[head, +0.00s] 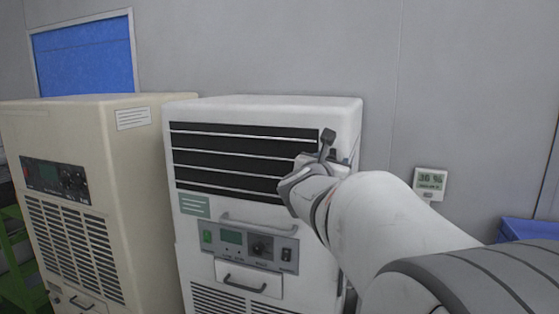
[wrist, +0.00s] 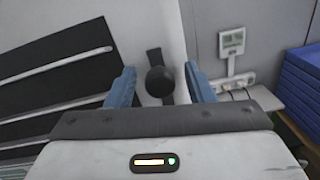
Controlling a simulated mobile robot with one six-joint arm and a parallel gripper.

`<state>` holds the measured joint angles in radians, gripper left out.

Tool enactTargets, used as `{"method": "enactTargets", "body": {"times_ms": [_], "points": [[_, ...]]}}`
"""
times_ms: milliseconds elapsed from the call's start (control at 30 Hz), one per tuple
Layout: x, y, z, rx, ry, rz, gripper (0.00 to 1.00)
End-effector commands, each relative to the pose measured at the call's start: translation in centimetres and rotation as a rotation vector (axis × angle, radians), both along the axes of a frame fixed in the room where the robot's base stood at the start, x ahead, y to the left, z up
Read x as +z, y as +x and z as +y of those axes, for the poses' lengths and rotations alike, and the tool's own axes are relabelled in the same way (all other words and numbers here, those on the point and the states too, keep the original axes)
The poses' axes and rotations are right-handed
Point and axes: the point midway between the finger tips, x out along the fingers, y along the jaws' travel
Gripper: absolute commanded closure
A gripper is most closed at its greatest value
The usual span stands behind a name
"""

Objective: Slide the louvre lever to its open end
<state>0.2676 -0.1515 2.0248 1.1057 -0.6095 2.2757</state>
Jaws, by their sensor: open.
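The louvre lever shows in the wrist view as a dark round knob (wrist: 160,81) on a dark slot at the right of the white unit's front. In the head view the lever's dark knob (head: 328,136) stands at the upper right of the unit, just above my gripper. My gripper (wrist: 160,88) is open, with one blue finger on each side of the knob; gaps show on both sides. The dark louvre slats (head: 235,155) lie left of the lever.
The white unit (head: 270,104) has a control panel (head: 248,246) and a handle below the louvres. A beige unit (head: 145,175) stands close on the left. A wall display (head: 430,182) hangs at right, and blue stacked crates (wrist: 293,85) stand beyond it.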

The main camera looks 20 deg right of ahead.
Motion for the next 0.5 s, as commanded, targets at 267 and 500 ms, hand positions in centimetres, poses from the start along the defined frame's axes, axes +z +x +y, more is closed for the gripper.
{"method": "enactTargets", "body": {"times_ms": [267,500], "points": [[-0.1,-1.4,1.6,0.003,0.0,-0.004,0.52],[-0.1,-4.2,4.5,0.004,0.0,-0.002,0.52]]}}
